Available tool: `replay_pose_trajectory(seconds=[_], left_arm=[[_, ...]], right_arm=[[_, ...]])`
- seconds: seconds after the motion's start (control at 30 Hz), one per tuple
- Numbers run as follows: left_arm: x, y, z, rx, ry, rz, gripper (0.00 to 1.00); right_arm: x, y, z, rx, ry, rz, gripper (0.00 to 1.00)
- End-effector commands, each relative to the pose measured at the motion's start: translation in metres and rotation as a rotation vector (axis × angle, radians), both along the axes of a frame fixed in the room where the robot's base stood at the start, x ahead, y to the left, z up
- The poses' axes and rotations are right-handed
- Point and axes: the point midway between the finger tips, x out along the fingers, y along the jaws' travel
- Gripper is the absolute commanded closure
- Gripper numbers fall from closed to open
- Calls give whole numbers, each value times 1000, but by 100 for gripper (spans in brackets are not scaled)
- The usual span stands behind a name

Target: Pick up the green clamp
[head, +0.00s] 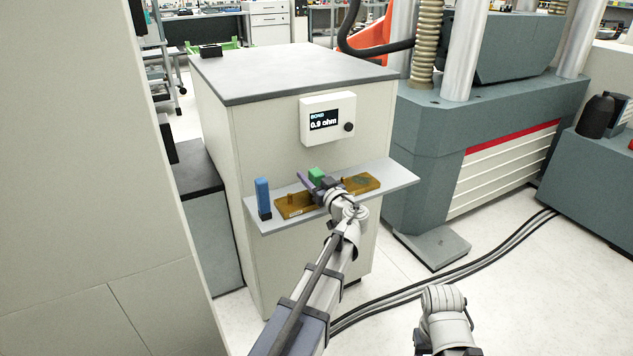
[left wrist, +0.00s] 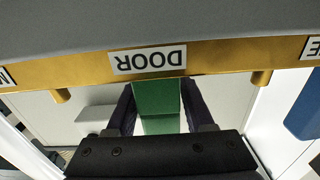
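The green clamp (head: 316,177) is at the small shelf on the front of the pale cabinet, by the brown rack. In the left wrist view the green clamp (left wrist: 158,103) lies between the two dark fingers of my left gripper (left wrist: 158,108), under the rack's upside-down DOOR label. The fingers run close along both its sides; whether they press on it I cannot tell. In the head view my left gripper (head: 318,183) reaches in over the shelf and hides the middle of the rack. My right arm shows at the lower right, but its gripper is not visible.
A blue clamp (head: 263,197) stands at the left of the shelf (head: 396,177). The brown rack (head: 296,204) lies along the shelf. A meter (head: 327,119) reading 0.9 ohm hangs above. A large grey machine (head: 425,140) stands to the right, with cables (head: 480,257) on the floor.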

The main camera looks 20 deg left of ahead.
Motion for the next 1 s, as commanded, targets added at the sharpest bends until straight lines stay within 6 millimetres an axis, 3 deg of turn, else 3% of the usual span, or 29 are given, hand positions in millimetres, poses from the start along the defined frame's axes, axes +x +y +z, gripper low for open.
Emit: replay_pose_trajectory(seconds=[0.07,0.43,1.0], left_arm=[[0,0,0,0,0,0,58],[0,0,0,0,0,0,99],[0,0,3,0,0,0,100]], right_arm=[[0,0,0,0,0,0,50],[0,0,0,0,0,0,50],[0,0,3,0,0,0,50]])
